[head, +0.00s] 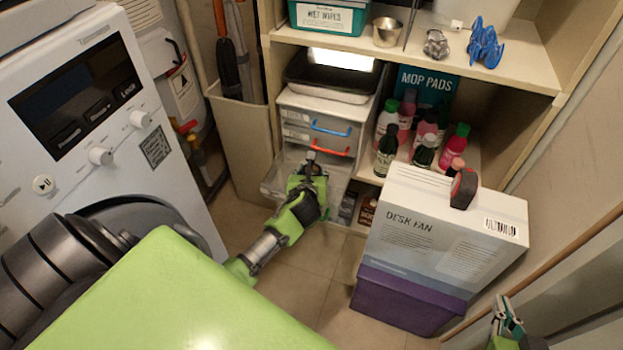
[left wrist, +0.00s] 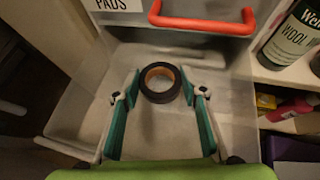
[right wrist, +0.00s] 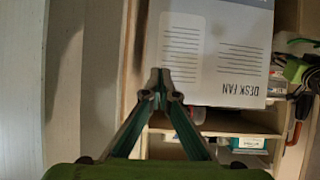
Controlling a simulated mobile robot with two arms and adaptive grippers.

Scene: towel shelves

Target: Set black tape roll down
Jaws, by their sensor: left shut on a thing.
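The black tape roll (left wrist: 160,99), with an orange-brown core, is between the fingertips of my left gripper (left wrist: 160,94) in the left wrist view. The fingers are shut on its two sides. Roll and gripper are over the open, pale translucent drawer (left wrist: 68,108); I cannot tell whether the roll touches its floor. In the head view my left gripper (head: 312,165) reaches into this drawer (head: 275,180) and mostly hides the roll. My right gripper (right wrist: 162,92) is shut and empty, its tips together; it shows low at the right in the head view (head: 503,312).
Drawers with a blue handle (head: 331,130) and a red handle (head: 322,148) are above the open one. Bottles (head: 387,125) stand on the shelf to the right. A desk fan box (head: 440,235) on a purple box (head: 405,302) stands right; a washer (head: 90,110) stands left.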

